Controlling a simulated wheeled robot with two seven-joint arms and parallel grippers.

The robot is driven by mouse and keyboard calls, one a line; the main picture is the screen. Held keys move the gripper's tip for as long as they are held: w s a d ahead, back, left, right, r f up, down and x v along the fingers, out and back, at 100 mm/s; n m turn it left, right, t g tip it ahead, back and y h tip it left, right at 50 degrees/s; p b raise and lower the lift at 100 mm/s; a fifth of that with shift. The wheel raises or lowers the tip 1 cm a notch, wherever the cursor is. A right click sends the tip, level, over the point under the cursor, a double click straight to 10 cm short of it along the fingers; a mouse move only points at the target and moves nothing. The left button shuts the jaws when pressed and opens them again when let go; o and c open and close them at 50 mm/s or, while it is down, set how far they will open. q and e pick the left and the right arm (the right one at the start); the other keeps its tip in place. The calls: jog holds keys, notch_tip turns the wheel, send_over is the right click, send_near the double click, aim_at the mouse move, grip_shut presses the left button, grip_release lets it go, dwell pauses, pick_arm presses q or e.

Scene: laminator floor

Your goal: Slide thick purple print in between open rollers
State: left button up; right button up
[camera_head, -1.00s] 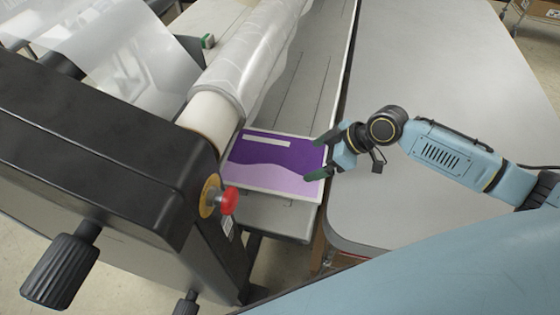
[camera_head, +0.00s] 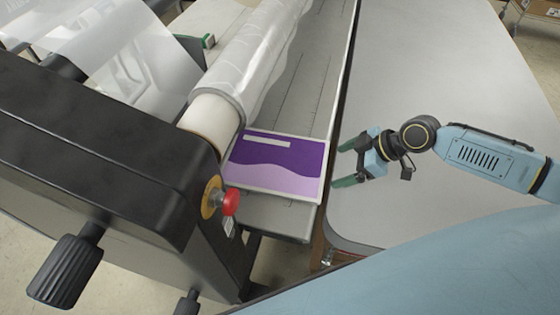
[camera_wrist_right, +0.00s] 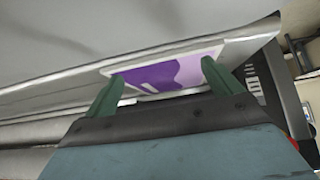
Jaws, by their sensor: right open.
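The purple print (camera_head: 276,164) lies flat on the laminator's feed table (camera_head: 310,95), dark purple above and lilac below with a white border. Its left edge is close to the film-covered roller (camera_head: 213,115); whether it reaches between the rollers is hidden. My right gripper (camera_head: 340,165) is open and empty, just right of the print's right edge and apart from it, over the edge of the grey table. In the right wrist view, the print (camera_wrist_right: 165,72) shows beyond the two spread green fingers (camera_wrist_right: 160,88). My left gripper is not in view.
The black laminator housing (camera_head: 95,150) fills the left, with a red stop button (camera_head: 230,201) and a black knob (camera_head: 64,271) at its end. The grey table (camera_head: 440,80) on the right has a wide clear top.

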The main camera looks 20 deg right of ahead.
aim_at(319, 175)
jog(key=shift+w+a, duration=0.1)
jog(key=shift+a, duration=0.05)
dwell(0.4)
jog(key=shift+w+a, duration=0.45)
jog(key=shift+a, duration=0.1)
jog(key=shift+f+b, duration=1)
jog(key=shift+f, duration=0.45)
jog(key=shift+s+d, duration=0.2)
jog(key=shift+d, duration=0.05)
dwell(1.0)
jog(key=shift+s+a+p, duration=0.5)
jog(key=shift+s+p, duration=0.05)
jog(key=shift+p, duration=0.25)
jog(key=shift+w+a+f, duration=0.1)
jog(key=shift+w+a, duration=0.3)
jog(key=shift+a, duration=0.2)
jog(key=shift+w+a, duration=0.4)
jog(key=shift+a, duration=0.15)
dwell(0.3)
